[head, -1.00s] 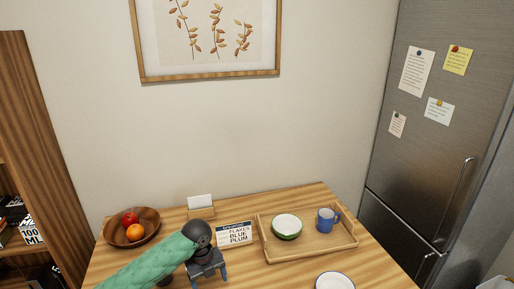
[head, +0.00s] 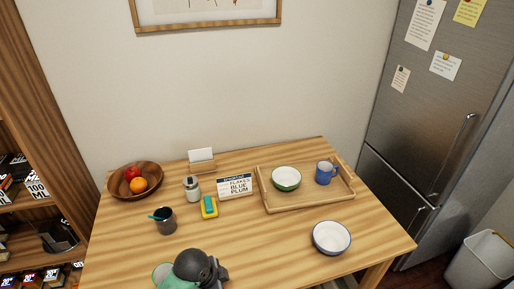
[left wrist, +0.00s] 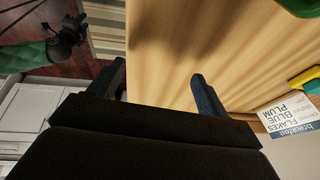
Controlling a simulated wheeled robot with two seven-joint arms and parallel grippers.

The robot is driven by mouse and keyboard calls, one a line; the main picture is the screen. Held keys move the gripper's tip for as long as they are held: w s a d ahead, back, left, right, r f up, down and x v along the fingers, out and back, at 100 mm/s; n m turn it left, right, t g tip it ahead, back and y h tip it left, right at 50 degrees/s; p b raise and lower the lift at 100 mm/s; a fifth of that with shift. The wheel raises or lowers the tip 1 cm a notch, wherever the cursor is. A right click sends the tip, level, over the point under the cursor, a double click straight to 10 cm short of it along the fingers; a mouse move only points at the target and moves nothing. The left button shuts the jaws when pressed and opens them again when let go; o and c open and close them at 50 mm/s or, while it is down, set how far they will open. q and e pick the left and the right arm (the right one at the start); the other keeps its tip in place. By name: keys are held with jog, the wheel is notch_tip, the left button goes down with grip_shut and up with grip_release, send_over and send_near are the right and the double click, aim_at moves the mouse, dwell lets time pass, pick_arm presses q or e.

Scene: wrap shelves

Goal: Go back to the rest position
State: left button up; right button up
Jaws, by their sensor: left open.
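My left arm shows at the bottom edge of the head view as a green sleeve and a dark joint, drawn in near the table's front; its fingers are hidden there. In the left wrist view my left gripper (left wrist: 160,88) has its two fingers wide apart with nothing between them. A green-sleeved arm part with a dark joint shows at the upper left of the left wrist view.
Shelves stand left, a fridge (head: 425,130) right.

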pick_arm(q)
jog(key=s+a+n+t+y, duration=0.1)
jog(key=s+a+n+y, duration=0.2)
jog(key=s+a+n, duration=0.95)
jog(key=s+d+f, duration=0.1)
jog(key=s+f, duration=0.1)
jog(key=f, duration=1.3)
jog(key=s+d+f+g, duration=0.1)
jog(key=s+f, duration=0.2)
jog(key=f, duration=1.2)
jog(key=s+d+f, duration=0.1)
jog(key=s+f, duration=0.2)
jog(key=f, duration=1.2)
jog(key=shift+d+f+g, duration=0.3)
jog(key=shift+d+f, duration=0.1)
